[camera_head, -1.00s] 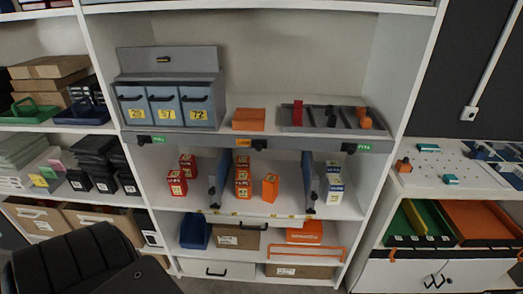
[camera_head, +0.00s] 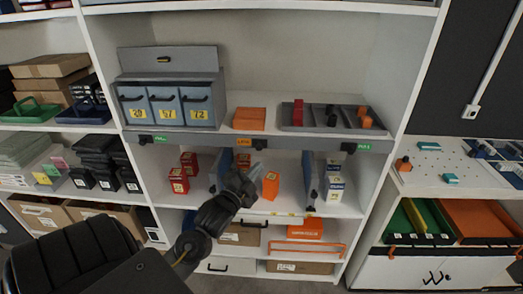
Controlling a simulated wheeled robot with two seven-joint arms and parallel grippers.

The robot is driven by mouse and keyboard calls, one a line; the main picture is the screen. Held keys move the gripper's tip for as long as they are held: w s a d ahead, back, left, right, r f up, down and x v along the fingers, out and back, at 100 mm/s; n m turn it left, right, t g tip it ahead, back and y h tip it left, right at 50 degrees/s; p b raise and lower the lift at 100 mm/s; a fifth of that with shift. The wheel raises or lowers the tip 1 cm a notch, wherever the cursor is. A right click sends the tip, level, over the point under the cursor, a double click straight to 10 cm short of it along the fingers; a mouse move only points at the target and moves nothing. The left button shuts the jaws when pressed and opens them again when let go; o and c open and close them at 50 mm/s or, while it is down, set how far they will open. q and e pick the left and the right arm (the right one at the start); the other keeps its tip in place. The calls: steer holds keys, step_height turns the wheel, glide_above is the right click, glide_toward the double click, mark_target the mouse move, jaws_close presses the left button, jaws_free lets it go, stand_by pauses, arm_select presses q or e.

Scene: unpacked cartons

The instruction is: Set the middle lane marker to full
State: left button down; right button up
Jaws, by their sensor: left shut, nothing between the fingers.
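The middle lane marker is an orange label (camera_head: 242,142) on the grey shelf rail (camera_head: 200,142), with a black knob (camera_head: 259,144) just to its right. The label seems to read low. The left lane's green label (camera_head: 160,139) and the right lane's green label (camera_head: 363,147) seem to read full. My left gripper (camera_head: 254,170) is shut and empty, in front of the middle lane and below the rail, apart from the knob. An orange carton (camera_head: 270,185) stands just right of the gripper. My right gripper is not in view.
Grey-blue dividers (camera_head: 310,182) split the lanes. Red cartons (camera_head: 179,180) stand in the left lane and white-blue ones (camera_head: 335,188) in the right. Above the rail are grey drawers (camera_head: 166,103), an orange box (camera_head: 249,119) and a grey tray (camera_head: 290,118).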

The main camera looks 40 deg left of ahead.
mark_target(259, 146)
arm_select(q)
steer(key=shift+r, duration=0.45)
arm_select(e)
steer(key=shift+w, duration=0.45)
arm_select(q)
steer(key=p+x, duration=0.4)
steer(key=x, duration=0.6)
steer(key=a, duration=0.1)
steer(key=s+a+f+p, duration=0.1)
steer(key=a+f, duration=0.1)
steer(key=shift+s+p, duration=0.35)
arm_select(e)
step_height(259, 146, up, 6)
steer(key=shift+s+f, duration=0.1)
arm_select(q)
steer(key=shift+r, duration=0.1)
